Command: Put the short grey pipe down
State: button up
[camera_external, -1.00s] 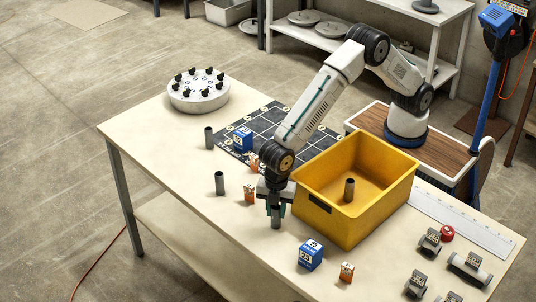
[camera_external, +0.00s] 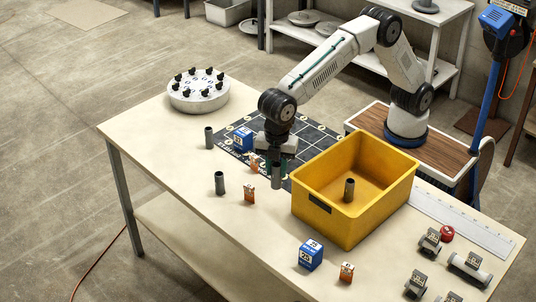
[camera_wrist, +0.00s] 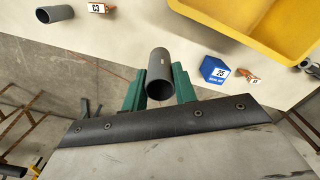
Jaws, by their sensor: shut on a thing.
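My gripper (camera_external: 277,160) is shut on a short grey pipe (camera_external: 277,178), held upright to the left of the yellow bin. In the external view it appears in front of the dark grid mat; its exact height above the table is unclear. In the wrist view the same pipe (camera_wrist: 160,72) sits between the green jaws (camera_wrist: 160,90), its open end facing the camera. Other similar grey pipes stand upright: one at the mat's left (camera_external: 209,138), one nearer the front edge (camera_external: 219,183), and one inside the bin (camera_external: 349,190).
The yellow bin (camera_external: 325,224) stands right of my gripper. A blue block (camera_external: 242,138) and orange tags (camera_external: 249,193) are nearby. Another blue block (camera_external: 311,255) and orange tag (camera_external: 346,271) lie in front of the bin. A round white fixture (camera_external: 198,93) is at the far left. The front left tabletop is clear.

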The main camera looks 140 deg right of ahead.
notch_tip(320, 180, up, 6)
jog(key=shift+f, duration=0.15)
jog(key=s+a, duration=0.7)
jog(key=s, duration=0.2)
jog(key=m, duration=0.2)
send_over(348, 210)
notch_tip(348, 210, down, 17)
jog(key=shift+d+f, duration=0.1)
jog(key=shift+f, duration=2.15)
jog(key=shift+f, duration=0.15)
jog(key=o, duration=0.9)
jog(key=shift+o, duration=0.3)
